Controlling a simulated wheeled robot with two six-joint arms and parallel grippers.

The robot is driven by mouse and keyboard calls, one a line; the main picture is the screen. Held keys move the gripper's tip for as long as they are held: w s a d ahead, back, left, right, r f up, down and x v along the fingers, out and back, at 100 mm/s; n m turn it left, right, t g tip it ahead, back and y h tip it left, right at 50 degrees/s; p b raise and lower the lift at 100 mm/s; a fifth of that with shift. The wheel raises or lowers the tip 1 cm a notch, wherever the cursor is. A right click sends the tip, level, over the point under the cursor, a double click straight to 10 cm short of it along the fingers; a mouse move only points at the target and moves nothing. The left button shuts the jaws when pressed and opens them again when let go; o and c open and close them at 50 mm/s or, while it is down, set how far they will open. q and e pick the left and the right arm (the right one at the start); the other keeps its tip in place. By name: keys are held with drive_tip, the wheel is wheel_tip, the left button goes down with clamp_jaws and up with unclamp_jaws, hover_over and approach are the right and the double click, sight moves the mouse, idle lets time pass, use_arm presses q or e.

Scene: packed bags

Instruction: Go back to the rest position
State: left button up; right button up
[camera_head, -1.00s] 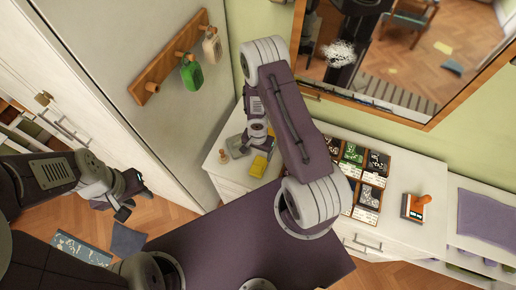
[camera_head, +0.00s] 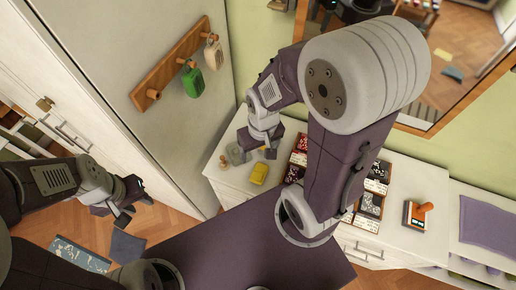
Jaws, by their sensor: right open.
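My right gripper (camera_head: 262,153) points down above the left end of the white cabinet top (camera_head: 405,180). Its jaws are open, and I see nothing held between them. A yellow block (camera_head: 258,174) lies on the cabinet just below it, apart from the fingers. My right arm bends up high and hides part of the cabinet and mirror. My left gripper (camera_head: 124,207) hangs low at the left, over the wood floor, away from the furniture tops. Its fingers are small and dark, and I cannot tell how far apart they are.
A peg rail (camera_head: 172,67) on the grey panel holds a green tag (camera_head: 193,82) and a cream tag (camera_head: 214,55). Small card boxes (camera_head: 372,204) and an orange-handled stamp (camera_head: 415,216) stand on the cabinet. A framed mirror (camera_head: 455,95) hangs behind.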

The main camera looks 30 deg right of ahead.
wheel_tip(320, 180, down, 14)
drive_tip(key=b, duration=1.3)
drive_tip(key=shift+r+b, duration=0.2)
drive_tip(key=shift+b, duration=0.15)
drive_tip(key=shift+s, duration=0.1)
